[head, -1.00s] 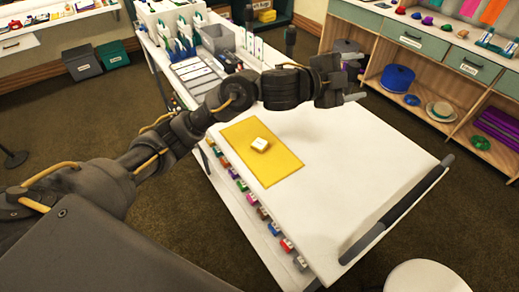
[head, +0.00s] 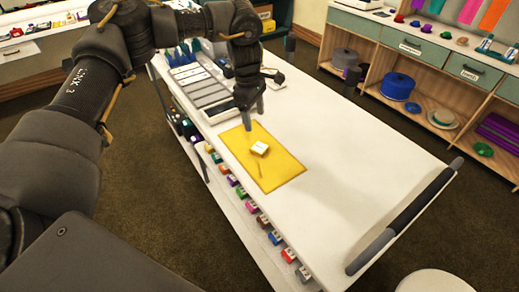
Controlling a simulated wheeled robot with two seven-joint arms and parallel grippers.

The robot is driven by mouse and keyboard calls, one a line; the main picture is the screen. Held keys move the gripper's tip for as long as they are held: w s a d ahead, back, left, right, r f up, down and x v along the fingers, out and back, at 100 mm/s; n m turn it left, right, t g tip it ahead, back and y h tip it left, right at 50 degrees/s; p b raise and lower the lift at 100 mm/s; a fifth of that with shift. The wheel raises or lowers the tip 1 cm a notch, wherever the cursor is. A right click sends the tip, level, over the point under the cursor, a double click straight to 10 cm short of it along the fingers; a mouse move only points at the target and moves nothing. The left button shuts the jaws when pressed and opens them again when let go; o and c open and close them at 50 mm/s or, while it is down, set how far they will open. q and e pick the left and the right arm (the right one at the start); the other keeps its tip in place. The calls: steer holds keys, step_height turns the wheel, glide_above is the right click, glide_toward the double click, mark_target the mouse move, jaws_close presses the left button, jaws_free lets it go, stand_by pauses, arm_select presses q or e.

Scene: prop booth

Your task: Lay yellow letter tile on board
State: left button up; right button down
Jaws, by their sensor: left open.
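A small tile (head: 259,148) with a pale top and yellowish sides lies on a flat yellow mat (head: 283,172) on the white cart top. Any letter on it is too small to read. My left gripper (head: 253,112) points down over the far end of the mat. It is open and empty, just beyond the tile and apart from it. My right gripper is not in view.
Several coloured blocks (head: 263,222) line the cart's left side below the top. A dark handle bar (head: 408,214) runs along the near right edge. The cart top (head: 345,150) right of the mat is clear. Shelves with a blue round box (head: 398,86) stand at the right.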

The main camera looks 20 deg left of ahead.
arm_select(q)
steer(key=m, duration=0.2)
steer(key=p, duration=0.1)
glide_above(259, 147)
steer(key=f, duration=0.5)
steer(key=shift+w+a+f, duration=0.25)
steer(key=shift+w+a, duration=0.1)
steer(key=shift+a, duration=0.05)
steer(key=shift+s+f+p, duration=0.2)
steer(key=shift+f+p, duration=0.15)
steer(key=shift+f, duration=0.05)
steer(key=f, duration=0.1)
steer(key=f+p, duration=0.1)
steer(key=f, duration=0.1)
steer(key=shift+s+d+f, duration=0.1)
steer(key=shift+d+f, duration=0.25)
steer(key=shift+f, duration=0.35)
steer(key=c, duration=1.1)
